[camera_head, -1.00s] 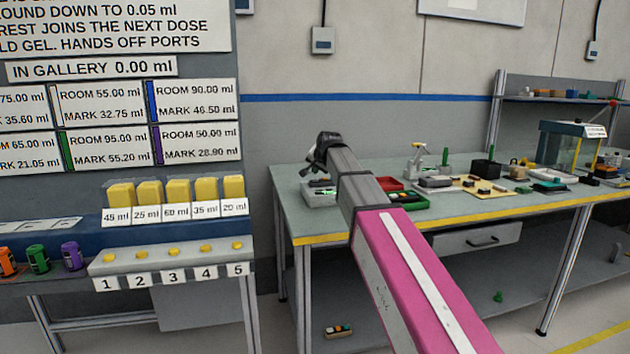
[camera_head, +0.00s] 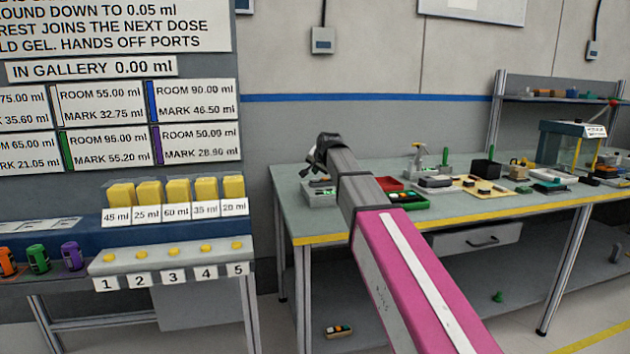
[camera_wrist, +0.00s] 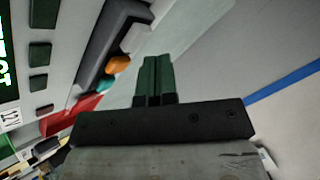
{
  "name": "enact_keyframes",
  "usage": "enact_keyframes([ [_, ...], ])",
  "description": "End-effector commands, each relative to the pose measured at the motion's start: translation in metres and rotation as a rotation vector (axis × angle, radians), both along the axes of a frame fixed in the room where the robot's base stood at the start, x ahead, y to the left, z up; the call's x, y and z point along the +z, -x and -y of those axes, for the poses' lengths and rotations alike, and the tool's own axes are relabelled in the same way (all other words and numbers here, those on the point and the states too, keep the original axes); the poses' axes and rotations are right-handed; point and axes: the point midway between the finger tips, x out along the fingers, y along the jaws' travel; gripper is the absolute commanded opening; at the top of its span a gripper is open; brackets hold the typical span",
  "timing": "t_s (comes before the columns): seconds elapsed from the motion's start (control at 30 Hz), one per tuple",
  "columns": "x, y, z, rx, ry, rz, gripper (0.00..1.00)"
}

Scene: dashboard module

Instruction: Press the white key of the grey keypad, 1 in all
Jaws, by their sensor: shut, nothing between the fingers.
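The grey keypad (camera_head: 318,198) sits at the left end of the green workbench, partly hidden by my arm in the head view. In the wrist view its grey face (camera_wrist: 62,75) fills the upper left, with dark square keys and a lit green display (camera_wrist: 6,70). An orange key (camera_wrist: 118,65) and a teal key (camera_wrist: 106,83) lie beside a dark raised bar. A pale patch (camera_wrist: 135,38) beyond the orange key looks like the white key, partly cut off by the bar. My gripper (camera_wrist: 157,60) is shut and empty, its tips apart from the pale patch; it also shows above the keypad (camera_head: 318,160).
More items and a clear tank (camera_head: 568,150) stand farther right. A dispenser with numbered yellow buttons (camera_head: 172,252) is at left. The wall is behind.

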Motion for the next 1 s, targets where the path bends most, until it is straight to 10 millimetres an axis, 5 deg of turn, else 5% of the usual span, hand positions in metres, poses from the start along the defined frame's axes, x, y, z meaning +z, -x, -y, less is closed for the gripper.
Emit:
enact_keyframes([
  [1.0, -0.0103, 0.0001, 0.0000, 0.000, 0.000, 0.000, 0.00],
])
